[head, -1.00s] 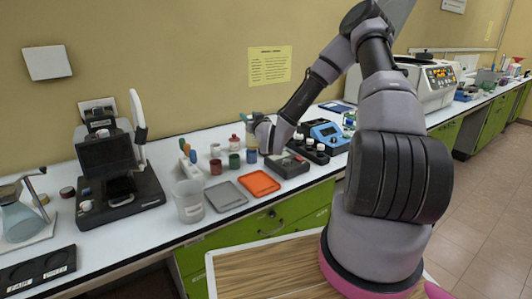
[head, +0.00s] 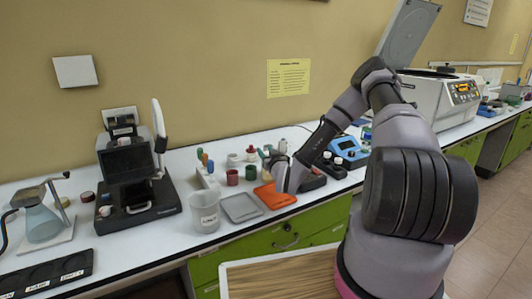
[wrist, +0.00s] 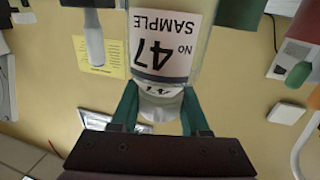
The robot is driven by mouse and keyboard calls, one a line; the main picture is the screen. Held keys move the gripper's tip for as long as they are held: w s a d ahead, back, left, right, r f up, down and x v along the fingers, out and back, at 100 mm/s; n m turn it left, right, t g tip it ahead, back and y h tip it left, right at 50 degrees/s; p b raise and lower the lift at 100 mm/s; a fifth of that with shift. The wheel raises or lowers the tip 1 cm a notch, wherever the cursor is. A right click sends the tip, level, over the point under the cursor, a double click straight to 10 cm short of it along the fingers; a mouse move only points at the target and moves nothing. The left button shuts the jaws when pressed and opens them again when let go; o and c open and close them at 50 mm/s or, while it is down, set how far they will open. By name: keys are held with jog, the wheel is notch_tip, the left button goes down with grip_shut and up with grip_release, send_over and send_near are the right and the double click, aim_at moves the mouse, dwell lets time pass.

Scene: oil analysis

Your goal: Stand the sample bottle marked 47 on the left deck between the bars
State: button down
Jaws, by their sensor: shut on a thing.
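The sample bottle marked 47 (wrist: 165,45) fills the upper middle of the wrist view. It is clear, with a white label that reads upside down in that picture. My gripper (wrist: 160,95) has its two green fingers shut on the bottle's narrow end. In the head view, my gripper (head: 270,158) is over the bench behind the orange tray (head: 274,196); the bottle is not clear there. I cannot tell which surface is the left deck with bars. A black instrument (head: 135,205) with a screen and a white lever stands to the left on the bench.
A grey tray (head: 241,207) lies left of the orange one, beside a clear beaker (head: 205,211). Small red and green jars (head: 232,177) stand behind. A blue device (head: 348,150) is to the right. A black labelled panel (head: 45,276) lies at front left.

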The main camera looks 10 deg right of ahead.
jog(key=shift+f, duration=0.1)
jog(key=shift+c, duration=2)
grip_release()
